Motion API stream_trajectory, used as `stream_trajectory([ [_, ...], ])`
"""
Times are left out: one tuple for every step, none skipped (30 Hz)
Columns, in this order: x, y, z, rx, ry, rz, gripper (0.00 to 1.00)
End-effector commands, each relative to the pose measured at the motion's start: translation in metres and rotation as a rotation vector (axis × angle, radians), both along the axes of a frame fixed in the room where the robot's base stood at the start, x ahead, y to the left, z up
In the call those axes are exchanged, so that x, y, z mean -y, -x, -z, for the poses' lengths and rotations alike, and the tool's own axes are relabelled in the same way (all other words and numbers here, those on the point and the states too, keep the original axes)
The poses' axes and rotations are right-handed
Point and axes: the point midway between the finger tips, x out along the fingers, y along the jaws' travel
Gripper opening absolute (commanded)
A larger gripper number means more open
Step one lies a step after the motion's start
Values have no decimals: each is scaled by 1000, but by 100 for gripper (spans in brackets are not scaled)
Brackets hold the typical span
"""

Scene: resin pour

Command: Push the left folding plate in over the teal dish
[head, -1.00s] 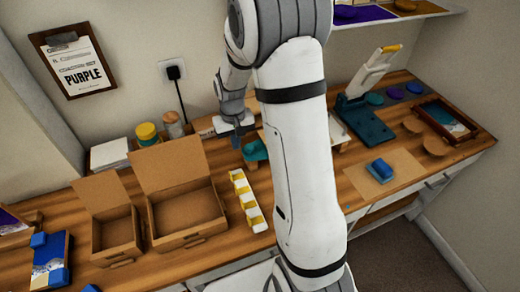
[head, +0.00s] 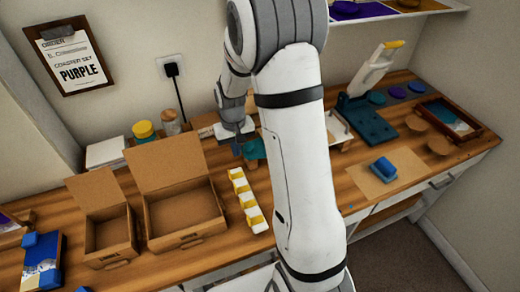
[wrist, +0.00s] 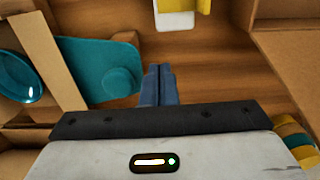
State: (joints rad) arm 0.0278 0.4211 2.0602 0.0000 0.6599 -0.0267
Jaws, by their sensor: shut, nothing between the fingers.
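The left folding plate is a flat teal piece with a round knob (wrist: 98,68), left of my fingers in the wrist view. It also shows in the head view (head: 254,149), partly behind my arm. The teal dish (wrist: 16,78) is glossy and cut off by the left edge of the wrist view; a tan wooden strip lies between it and the plate. My arm hides the dish in the head view. My gripper (wrist: 160,72) is shut and empty, its blue fingertips just right of the plate's knob; contact is unclear. It also shows in the head view (head: 237,147).
A row of yellow and white pieces (head: 247,201) stands in front of my gripper. Open cardboard boxes (head: 184,222) are to the left. A yellow-lidded jar (head: 144,130) and a glass jar (head: 170,121) stand behind. Bare wood shows around my fingertips.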

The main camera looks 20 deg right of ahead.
Motion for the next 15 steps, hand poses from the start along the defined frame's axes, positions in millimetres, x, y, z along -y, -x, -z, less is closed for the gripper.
stream_trajectory([
  [0,0,0,0,0,0,0],
  [0,0,0,0,0,0,0],
  [0,0,0,0,0,0,0],
  [0,0,0,0,0,0,0],
  [0,0,0,0,0,0,0],
  [1,0,0,0,0,1,0],
  [2,0,0,0,0,1,0],
  [4,0,0,0,0,1,0],
  [6,0,0,0,0,1,0],
  [8,0,0,0,0,1,0],
  [10,0,0,0,0,1,0],
  [12,0,0,0,0,1,0],
  [14,0,0,0,0,2,0],
  [16,0,0,0,0,2,0],
  [19,0,0,0,0,2,0],
])
